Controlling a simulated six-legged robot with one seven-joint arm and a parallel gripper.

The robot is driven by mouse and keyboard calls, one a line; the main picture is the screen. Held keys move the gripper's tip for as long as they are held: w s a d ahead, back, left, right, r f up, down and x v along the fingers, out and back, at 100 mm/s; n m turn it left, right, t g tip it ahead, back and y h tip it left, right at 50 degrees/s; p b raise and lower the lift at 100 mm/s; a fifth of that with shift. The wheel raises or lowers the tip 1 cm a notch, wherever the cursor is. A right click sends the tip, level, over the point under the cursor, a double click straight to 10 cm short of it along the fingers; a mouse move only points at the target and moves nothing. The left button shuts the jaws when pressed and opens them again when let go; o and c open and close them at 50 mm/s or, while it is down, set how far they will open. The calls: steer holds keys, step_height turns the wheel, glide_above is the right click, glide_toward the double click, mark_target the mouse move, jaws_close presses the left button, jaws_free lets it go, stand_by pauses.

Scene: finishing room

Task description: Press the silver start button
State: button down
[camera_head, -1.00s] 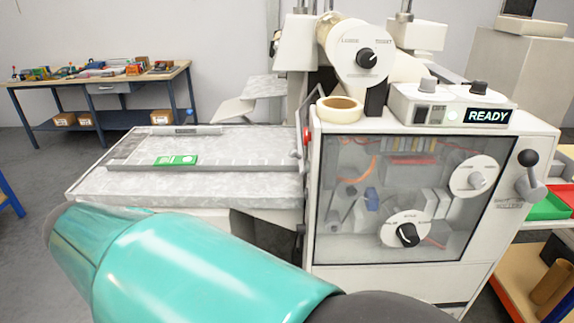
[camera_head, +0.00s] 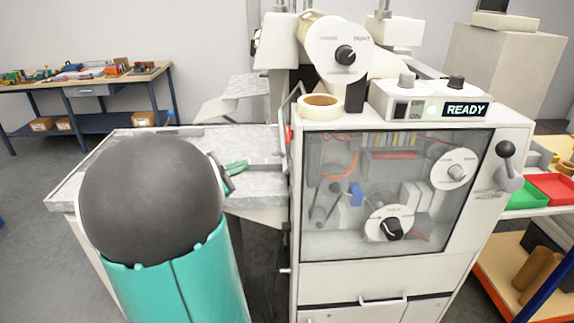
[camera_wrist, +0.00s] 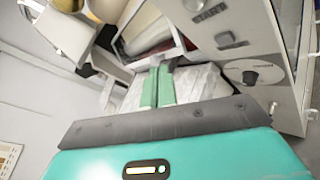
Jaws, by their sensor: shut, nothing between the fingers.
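My gripper (camera_wrist: 157,88) is shut and empty, its two green fingers side by side in the wrist view. In the head view the green fingertips (camera_head: 237,167) show just past my arm, over the grey feed table. In the wrist view a panel with START lettering stands at upper right. A round grey-silver button (camera_wrist: 193,5) sits by the lettering at the top edge, and a grey square piece (camera_wrist: 225,39) lies below it. I cannot tell for sure which is the start button. Both are apart from my fingers. I cannot make out this button in the head view.
The white machine (camera_head: 330,278) has a clear window, a lit READY display (camera_head: 466,109), dials, a tape roll (camera_head: 320,105) and a lever (camera_head: 507,163). The feed table (camera_head: 258,145) is at its left. A workbench (camera_head: 90,85) stands behind; shelves with bins (camera_head: 555,187) are right.

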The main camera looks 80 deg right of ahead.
mark_target(291, 165)
steer(key=s+d, duration=0.2)
steer(key=s, duration=0.6)
steer(key=shift+s, duration=0.25)
stand_by(1.9)
steer(key=shift+s, duration=0.4)
